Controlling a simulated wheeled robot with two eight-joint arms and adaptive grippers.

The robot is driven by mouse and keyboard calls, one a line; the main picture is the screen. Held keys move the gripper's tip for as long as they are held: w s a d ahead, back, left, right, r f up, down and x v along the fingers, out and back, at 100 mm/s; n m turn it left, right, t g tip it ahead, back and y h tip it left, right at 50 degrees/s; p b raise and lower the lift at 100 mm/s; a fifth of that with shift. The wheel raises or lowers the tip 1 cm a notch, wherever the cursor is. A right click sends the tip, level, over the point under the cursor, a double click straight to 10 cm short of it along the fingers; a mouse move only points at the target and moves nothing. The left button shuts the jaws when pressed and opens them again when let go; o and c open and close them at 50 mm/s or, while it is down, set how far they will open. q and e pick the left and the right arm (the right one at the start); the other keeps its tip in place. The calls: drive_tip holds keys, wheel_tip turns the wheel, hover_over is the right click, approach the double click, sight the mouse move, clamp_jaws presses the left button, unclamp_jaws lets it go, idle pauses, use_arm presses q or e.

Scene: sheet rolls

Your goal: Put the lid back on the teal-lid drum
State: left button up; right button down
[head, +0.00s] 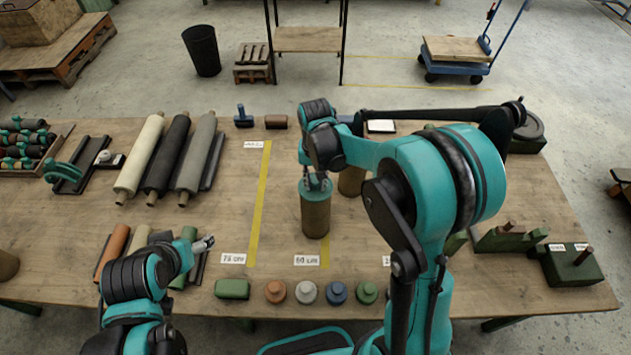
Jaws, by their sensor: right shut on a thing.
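A brown cardboard drum (315,218) stands upright near the middle of the table, beside the yellow line. A teal lid (315,187) shows at its top, under my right gripper (316,181). The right gripper points down and is shut on the lid. The fingers cover part of the rim, so I cannot tell whether the lid is fully seated. My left gripper (206,243) is low on the left, away from the drum; its finger gap is unclear. A second brown drum (350,181) stands just behind, partly hidden by my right arm.
Long rolls in cream (140,155), black (167,158) and grey (196,153) lie at left. A green block (232,289) and several coloured knobs (306,292) line the front edge. Green fixtures (572,265) stand at right. Table between the rolls and the drum is clear.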

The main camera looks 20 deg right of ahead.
drive_tip(key=c, duration=0.7)
unclamp_jaws()
drive_tip(key=shift+r, duration=0.1)
drive_tip(key=shift+r+p, duration=2.3)
drive_tip(key=shift+r, duration=1.15)
clamp_jaws()
